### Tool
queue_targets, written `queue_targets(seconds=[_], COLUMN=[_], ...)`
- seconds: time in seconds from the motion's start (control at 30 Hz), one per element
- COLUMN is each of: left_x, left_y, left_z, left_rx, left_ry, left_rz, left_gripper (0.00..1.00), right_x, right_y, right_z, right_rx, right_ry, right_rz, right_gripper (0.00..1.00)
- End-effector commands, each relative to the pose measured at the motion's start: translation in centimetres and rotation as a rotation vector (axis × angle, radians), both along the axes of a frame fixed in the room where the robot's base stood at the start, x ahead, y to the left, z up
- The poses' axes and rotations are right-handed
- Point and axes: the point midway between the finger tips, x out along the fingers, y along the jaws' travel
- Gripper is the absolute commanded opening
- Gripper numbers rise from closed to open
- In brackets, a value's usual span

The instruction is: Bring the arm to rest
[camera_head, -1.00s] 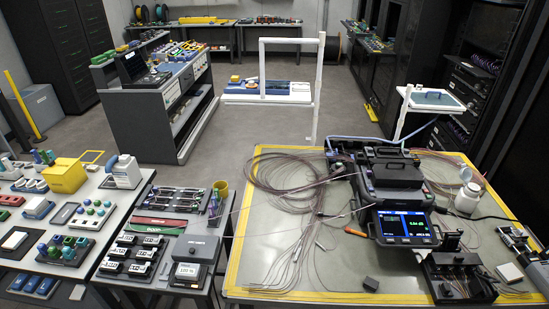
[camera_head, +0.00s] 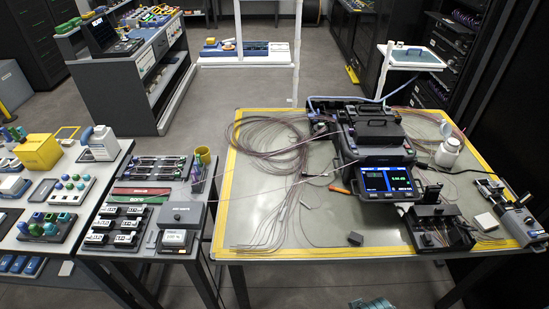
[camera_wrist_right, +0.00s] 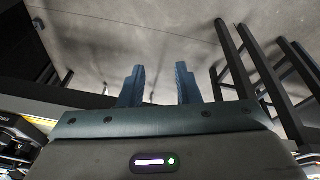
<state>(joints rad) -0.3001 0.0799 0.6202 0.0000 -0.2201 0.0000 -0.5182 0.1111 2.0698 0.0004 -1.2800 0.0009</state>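My right gripper (camera_wrist_right: 160,82) shows in the right wrist view. Its two blue fingers stand apart with nothing between them, and grey floor lies beyond. A small teal part (camera_head: 372,303) shows at the bottom edge of the head view, in front of the table; it looks like a piece of my own arm, but I cannot tell which. My left gripper is in neither view. The fusion splicer (camera_head: 385,180) stands on the yellow-edged table (camera_head: 300,250) with its screen lit. No gripper touches it.
Coiled fibres (camera_head: 262,140) lie left of the splicer. A white bottle (camera_head: 447,153) and a dark fixture (camera_head: 438,228) stand to its right. A side table (camera_head: 150,262) with trays adjoins at left. Dark bars (camera_wrist_right: 262,75) show right of my right gripper. Floor in front looks clear.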

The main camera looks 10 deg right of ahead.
Motion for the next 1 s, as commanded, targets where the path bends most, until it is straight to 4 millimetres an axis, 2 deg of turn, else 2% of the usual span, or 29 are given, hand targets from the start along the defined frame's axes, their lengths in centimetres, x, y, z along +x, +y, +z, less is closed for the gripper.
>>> queue_targets(seconds=[0.03,0.17,0.2,0.27,0.4,0.47,0.6,0.7,0.8,0.9,1.0], left_x=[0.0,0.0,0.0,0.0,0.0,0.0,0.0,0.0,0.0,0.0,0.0], left_y=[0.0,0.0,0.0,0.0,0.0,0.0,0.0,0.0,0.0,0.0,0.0], left_z=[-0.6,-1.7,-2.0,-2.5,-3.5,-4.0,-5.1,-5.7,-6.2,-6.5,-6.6], left_rx=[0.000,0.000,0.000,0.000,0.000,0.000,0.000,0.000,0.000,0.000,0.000], left_ry=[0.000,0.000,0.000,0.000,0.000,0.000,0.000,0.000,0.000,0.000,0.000], left_rz=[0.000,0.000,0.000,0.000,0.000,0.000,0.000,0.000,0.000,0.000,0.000], left_gripper=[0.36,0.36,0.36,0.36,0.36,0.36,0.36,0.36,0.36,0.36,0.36], right_x=[-0.1,-0.8,-1.2,-2.1,-5.1,-6.7,-11.3,-14.8,-17.8,-19.9,-21.1], right_y=[-0.2,-0.9,-1.1,-1.4,-2.0,-2.2,-2.6,-2.7,-2.8,-2.8,-2.8], right_z=[-2.9,-10.8,-13.3,-17.0,-24.9,-28.1,-34.5,-38.0,-40.4,-41.7,-42.3], right_rx=[0.000,0.001,0.001,0.002,0.004,0.004,0.008,0.009,0.011,0.012,0.013], right_ry=[0.015,0.039,0.046,0.059,0.086,0.099,0.126,0.144,0.158,0.164,0.168], right_rz=[-0.003,-0.010,-0.013,-0.016,-0.024,-0.027,-0.034,-0.038,-0.042,-0.044,-0.045], right_gripper=[0.30,0.30,0.30,0.30,0.30,0.30,0.30,0.30,0.30,0.30,0.30])
